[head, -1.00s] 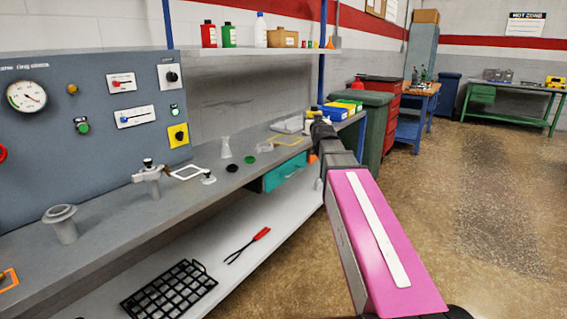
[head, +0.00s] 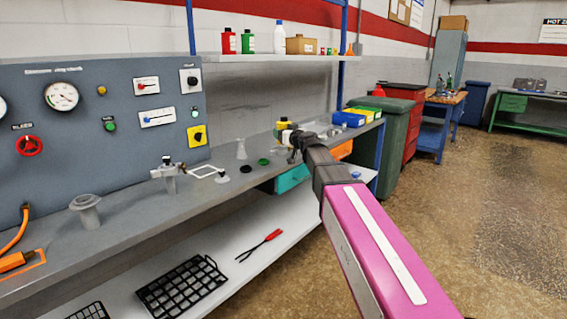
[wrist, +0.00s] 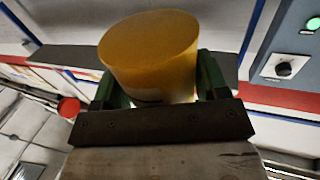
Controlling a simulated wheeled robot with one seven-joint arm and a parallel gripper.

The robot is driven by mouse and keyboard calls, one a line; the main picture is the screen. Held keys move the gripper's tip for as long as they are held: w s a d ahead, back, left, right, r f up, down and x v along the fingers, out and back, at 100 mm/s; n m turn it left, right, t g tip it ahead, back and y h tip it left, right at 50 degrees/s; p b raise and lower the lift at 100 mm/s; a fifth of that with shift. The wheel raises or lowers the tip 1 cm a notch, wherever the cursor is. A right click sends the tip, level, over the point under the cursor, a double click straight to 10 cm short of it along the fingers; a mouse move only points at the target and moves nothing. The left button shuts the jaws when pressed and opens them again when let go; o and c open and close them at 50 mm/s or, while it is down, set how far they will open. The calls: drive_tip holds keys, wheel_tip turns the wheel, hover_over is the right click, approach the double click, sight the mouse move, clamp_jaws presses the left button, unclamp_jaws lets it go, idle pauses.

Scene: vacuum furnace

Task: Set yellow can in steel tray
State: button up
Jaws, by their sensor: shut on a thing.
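The yellow can (wrist: 150,50) fills the middle of the wrist view, held between the two green fingers of my gripper (wrist: 158,84). In the head view my gripper (head: 288,135) is at the far end of my arm, over the back right part of the bench, with the yellow can (head: 283,124) small at its tip. A flat grey piece that looks like the steel tray (head: 318,127) lies on the bench just right of and behind the gripper. My arm partly hides it. I cannot tell how high the can is above the bench.
The bench (head: 140,212) also carries a glass flask (head: 241,149), a clamp-like fitting (head: 169,172) and a grey funnel-shaped part (head: 87,210). Blue and yellow bins (head: 348,118) stand to the gripper's right. A shelf with bottles (head: 229,41) hangs above. Open floor lies at right.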

drive_tip(key=s+a+r+n+g+y, duration=0.2)
drive_tip(key=a+n+g+y, duration=0.2)
drive_tip(key=a, duration=0.7)
drive_tip(key=w+d+f, duration=0.1)
drive_tip(key=d+f, duration=0.1)
drive_tip(key=d, duration=0.1)
drive_tip(key=w+d+f, duration=0.1)
drive_tip(key=d+f, duration=0.1)
drive_tip(key=d, duration=0.2)
drive_tip(key=w+d+f, duration=0.1)
drive_tip(key=d+f, duration=0.1)
drive_tip(key=d, duration=0.1)
drive_tip(key=shift+w+d+f, duration=0.2)
drive_tip(key=shift+d+f, duration=0.05)
drive_tip(key=shift+d, duration=0.1)
drive_tip(key=shift+f, duration=2)
drive_tip(key=shift+f, duration=0.1)
drive_tip(key=o, duration=1.1)
drive_tip(key=v, duration=1.2)
drive_tip(key=shift+f, duration=0.1)
